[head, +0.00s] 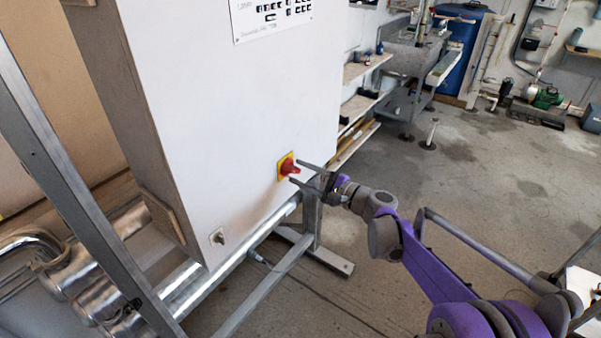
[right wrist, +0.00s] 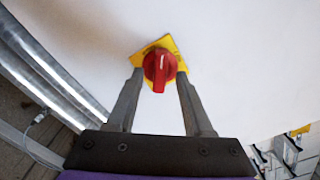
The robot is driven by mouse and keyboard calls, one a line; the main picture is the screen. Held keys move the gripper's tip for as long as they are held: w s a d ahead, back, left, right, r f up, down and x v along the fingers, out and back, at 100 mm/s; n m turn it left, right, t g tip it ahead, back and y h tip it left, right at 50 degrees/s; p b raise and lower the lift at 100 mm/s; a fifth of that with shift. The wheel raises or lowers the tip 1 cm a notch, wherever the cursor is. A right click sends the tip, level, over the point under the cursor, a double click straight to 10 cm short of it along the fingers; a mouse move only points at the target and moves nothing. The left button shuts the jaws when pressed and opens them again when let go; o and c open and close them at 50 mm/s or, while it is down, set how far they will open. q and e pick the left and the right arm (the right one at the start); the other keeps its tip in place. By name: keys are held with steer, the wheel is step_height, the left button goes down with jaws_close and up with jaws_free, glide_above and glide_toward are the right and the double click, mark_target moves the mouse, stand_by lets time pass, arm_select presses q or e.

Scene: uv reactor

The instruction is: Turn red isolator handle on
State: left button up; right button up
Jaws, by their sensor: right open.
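The red isolator handle (head: 289,167) sits on a yellow square plate (head: 281,160) on the front of the white cabinet (head: 230,110), near its lower right edge. In the right wrist view, the red handle (right wrist: 159,66) has a white line on it and points roughly downward, a little tilted. The yellow plate (right wrist: 170,44) shows behind it. My right gripper (head: 294,172) is open, with its fingers at the handle. In the right wrist view, the fingertips (right wrist: 159,76) lie on either side of the handle; I cannot tell whether they touch it. My left gripper is not in view.
A small switch (head: 217,238) is low on the cabinet. Metal pipes (head: 95,285) and a grey frame post (head: 75,190) stand at the left. Shelves (head: 362,105) and a blue barrel (head: 462,45) are behind. The floor at right is mostly clear.

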steer(key=shift+w+a, duration=0.2)
jaws_close()
stand_by(0.6)
steer(key=m+b, duration=0.1)
steer(key=m, duration=0.4)
steer(key=shift+m, duration=0.4)
steer(key=m+b, duration=0.1)
steer(key=m, duration=0.3)
steer(key=shift+m, duration=0.4)
